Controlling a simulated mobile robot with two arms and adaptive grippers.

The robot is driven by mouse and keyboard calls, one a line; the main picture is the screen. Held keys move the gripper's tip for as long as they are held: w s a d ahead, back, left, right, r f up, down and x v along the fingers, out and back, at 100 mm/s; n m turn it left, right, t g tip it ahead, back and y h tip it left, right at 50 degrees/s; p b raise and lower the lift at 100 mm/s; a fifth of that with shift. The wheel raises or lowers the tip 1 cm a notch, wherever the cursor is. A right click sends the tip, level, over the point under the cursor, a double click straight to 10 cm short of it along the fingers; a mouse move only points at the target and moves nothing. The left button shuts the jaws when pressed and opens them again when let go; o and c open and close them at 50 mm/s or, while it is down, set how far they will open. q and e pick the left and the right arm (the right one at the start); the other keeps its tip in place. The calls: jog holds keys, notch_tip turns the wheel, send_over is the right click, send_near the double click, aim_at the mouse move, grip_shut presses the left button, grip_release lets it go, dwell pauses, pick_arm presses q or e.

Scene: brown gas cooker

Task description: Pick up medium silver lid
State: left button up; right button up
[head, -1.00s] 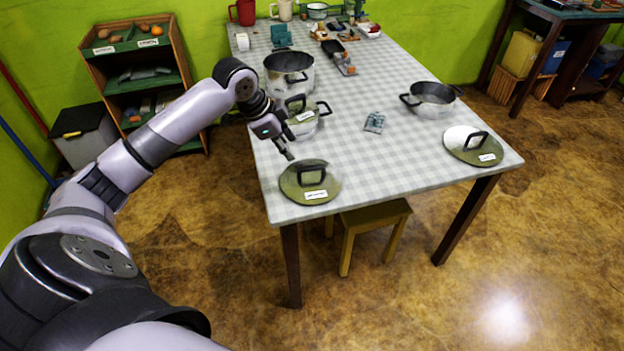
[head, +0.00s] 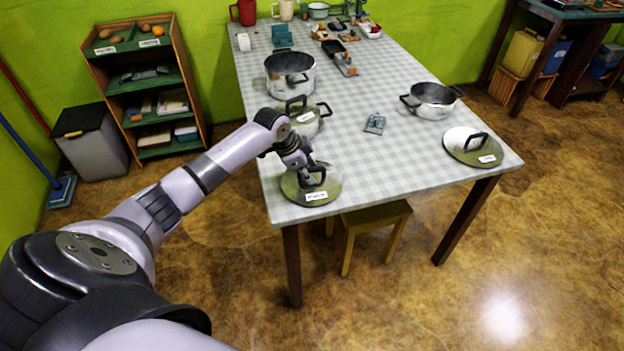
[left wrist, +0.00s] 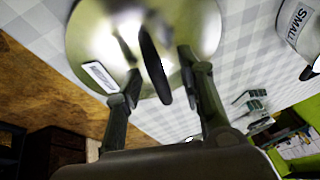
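A round silver lid (head: 322,194) with a black loop handle and a white label lies on the near left corner of the checked table. It fills the top of the left wrist view (left wrist: 95,40), its label too blurred to read. My left gripper (head: 306,172) is right above this lid. In the left wrist view my left gripper (left wrist: 160,72) is open, with one finger on each side of the handle (left wrist: 153,62); I cannot tell whether they touch it. A similar labelled lid (head: 461,146) lies at the table's right corner. My right gripper is out of view.
A lidded pot (head: 305,126) stands just behind the lid; its label reads SMALL in the left wrist view (left wrist: 296,22). A large open pot (head: 290,78) and another open pot (head: 433,104) stand farther back. The middle of the table (head: 385,160) is mostly clear.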

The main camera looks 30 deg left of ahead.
pick_arm(q)
jog(key=shift+w+f, duration=0.1)
jog(key=shift+f, duration=0.1)
jog(key=shift+c, duration=0.5)
grip_shut()
